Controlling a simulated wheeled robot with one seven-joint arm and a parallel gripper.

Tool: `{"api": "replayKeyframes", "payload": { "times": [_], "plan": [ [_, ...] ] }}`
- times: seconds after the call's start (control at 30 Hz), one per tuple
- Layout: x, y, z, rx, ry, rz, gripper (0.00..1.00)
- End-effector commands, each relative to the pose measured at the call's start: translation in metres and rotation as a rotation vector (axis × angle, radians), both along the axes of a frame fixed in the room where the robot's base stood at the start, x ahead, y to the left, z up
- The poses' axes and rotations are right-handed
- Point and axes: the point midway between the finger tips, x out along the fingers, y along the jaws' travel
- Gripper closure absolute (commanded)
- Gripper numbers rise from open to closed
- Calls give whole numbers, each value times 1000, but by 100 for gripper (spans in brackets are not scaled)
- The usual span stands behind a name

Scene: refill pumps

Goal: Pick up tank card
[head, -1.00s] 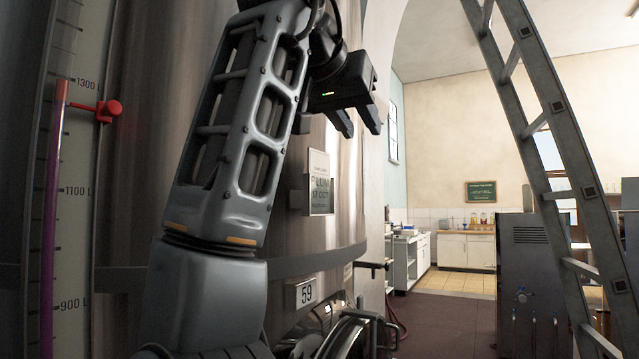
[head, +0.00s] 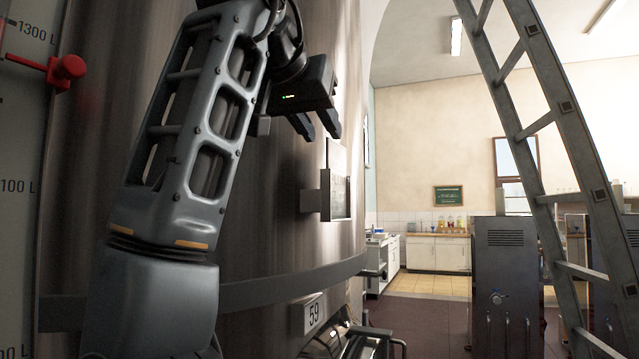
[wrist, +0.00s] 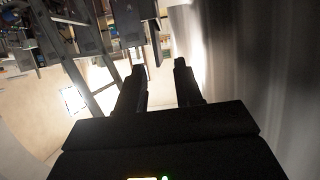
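The tank card (head: 335,182) sits in a holder on the side of the big steel tank (head: 262,215), seen at a steep angle in the head view, so its writing is not readable. My gripper (head: 322,136) is above and a little left of the card, apart from it. In the wrist view my gripper (wrist: 160,72) shows two fingers apart with nothing between them. The card does not show clearly in the wrist view.
A number plate 59 (head: 313,313) is fixed low on the tank, below a metal band. A red level marker (head: 66,70) is at the far left. A ladder (head: 550,130) and a dark steel cabinet (head: 504,275) stand to the right. Floor shows between tank and cabinet.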

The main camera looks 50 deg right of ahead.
Motion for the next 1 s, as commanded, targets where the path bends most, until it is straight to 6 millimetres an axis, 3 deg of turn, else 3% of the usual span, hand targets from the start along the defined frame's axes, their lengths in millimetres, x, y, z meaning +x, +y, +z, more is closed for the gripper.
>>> {"api": "replayKeyframes", "payload": {
  "times": [0.47,0.73,1.0],
  "plan": [
    [10,-33,-11,0,0,-2,65],
    [19,-66,-25,0,2,-1,65],
    [21,-70,-28,0,0,0,65]
  ]
}}
